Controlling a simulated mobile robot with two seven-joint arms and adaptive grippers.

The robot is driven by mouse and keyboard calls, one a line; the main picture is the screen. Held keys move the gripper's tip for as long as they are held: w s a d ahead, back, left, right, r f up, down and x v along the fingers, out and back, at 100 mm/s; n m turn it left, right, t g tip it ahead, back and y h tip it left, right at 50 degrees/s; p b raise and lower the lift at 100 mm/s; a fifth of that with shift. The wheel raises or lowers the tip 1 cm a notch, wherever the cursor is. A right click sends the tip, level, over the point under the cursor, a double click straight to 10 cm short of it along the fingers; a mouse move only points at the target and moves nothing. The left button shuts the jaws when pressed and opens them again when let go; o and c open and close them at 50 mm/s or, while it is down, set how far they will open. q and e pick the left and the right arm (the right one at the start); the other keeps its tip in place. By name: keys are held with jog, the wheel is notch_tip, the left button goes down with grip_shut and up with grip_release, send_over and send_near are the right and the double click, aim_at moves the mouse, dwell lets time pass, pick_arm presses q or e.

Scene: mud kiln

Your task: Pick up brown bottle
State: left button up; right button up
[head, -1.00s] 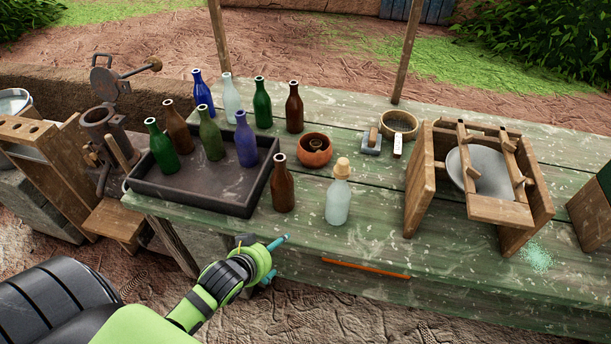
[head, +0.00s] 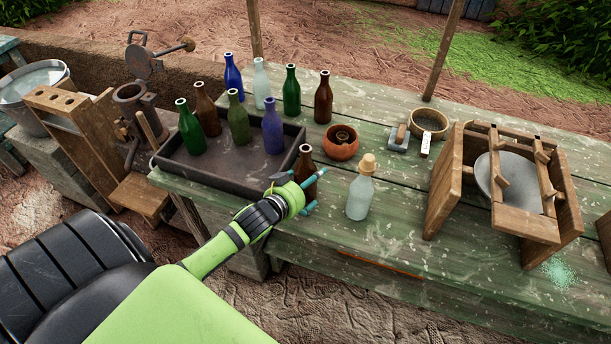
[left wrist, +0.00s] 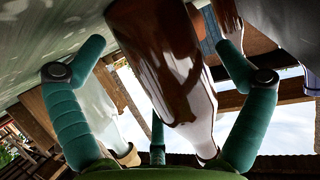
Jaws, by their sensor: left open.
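A brown bottle (head: 306,162) stands upright on the green table, right of the dark tray's front corner. My left gripper (head: 306,194) is open at this bottle, and its hand hides part of the bottle's lower body. In the left wrist view, the bottle (left wrist: 165,62) fills the space between the spread teal fingers. Contact with the fingers cannot be told. A second brown bottle (head: 323,100) stands farther back on the table. A third brown bottle (head: 207,112) stands in the tray. My right gripper is not in view.
The tray (head: 226,181) holds several bottles. A frosted bottle with a cork (head: 360,193) stands close to the right of my left gripper. An orange pot (head: 341,145) is behind it. A wooden frame with a bowl (head: 525,228) stands at the right.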

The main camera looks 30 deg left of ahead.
pick_arm(q)
jog(key=shift+w+f, duration=0.25)
jog(key=shift+w, duration=0.35)
jog(key=shift+s+r, duration=0.1)
jog(key=c, duration=1.3)
jog(key=shift+o, duration=0.2)
